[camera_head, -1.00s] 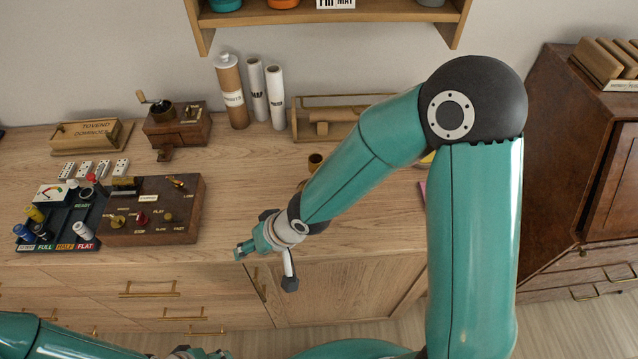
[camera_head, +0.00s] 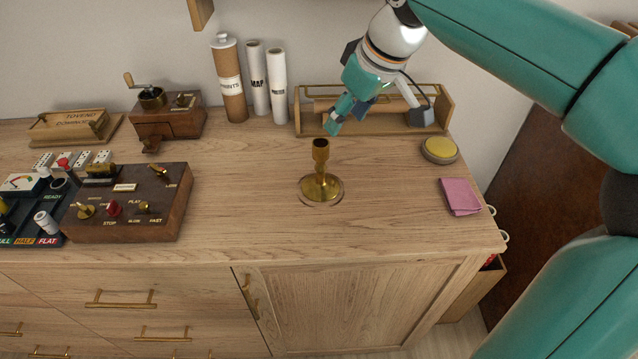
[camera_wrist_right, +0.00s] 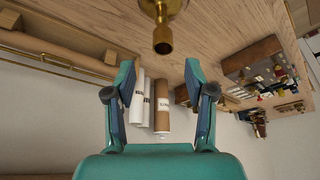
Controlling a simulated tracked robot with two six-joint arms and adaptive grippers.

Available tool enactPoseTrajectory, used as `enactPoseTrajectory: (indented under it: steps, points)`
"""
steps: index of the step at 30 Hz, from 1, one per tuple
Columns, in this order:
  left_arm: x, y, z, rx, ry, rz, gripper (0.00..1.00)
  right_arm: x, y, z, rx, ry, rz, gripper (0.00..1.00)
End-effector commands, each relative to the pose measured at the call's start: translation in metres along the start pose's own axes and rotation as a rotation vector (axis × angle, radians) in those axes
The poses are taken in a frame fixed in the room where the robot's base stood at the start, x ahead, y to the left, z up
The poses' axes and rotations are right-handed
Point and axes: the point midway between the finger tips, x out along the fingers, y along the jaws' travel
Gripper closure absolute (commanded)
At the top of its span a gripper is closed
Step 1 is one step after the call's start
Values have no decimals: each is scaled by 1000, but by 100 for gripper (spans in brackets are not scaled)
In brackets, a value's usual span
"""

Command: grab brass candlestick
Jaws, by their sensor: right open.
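The brass candlestick (camera_head: 320,178) stands upright on the wooden cabinet top, with a round base and a narrow stem ending in a cup. My right gripper (camera_head: 346,120) is above and behind it, to its right, apart from it. In the right wrist view the open gripper (camera_wrist_right: 159,82) is empty, and the candlestick (camera_wrist_right: 162,38) shows beyond the fingertips near the top edge, its cup towards the gripper. My left gripper does not show now.
A wooden paper-roll holder (camera_head: 430,118) stands behind the candlestick, under my right arm. Tubes (camera_head: 232,85) stand at the back. A control box (camera_head: 130,215) is to the left. A yellow round tin (camera_head: 440,150) and pink cloth (camera_head: 460,197) lie right. The top around the candlestick is clear.

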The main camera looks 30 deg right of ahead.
Motion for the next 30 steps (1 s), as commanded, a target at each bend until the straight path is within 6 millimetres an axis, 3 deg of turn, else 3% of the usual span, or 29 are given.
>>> enactPoseTrajectory:
  steps: [12,23,30]
  points:
    - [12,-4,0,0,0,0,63,86,-1,2,2,-7,-1,46]
    - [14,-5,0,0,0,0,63,114,-1,2,4,-4,0,46]
    - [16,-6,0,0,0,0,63,148,-3,3,4,-6,-1,46]
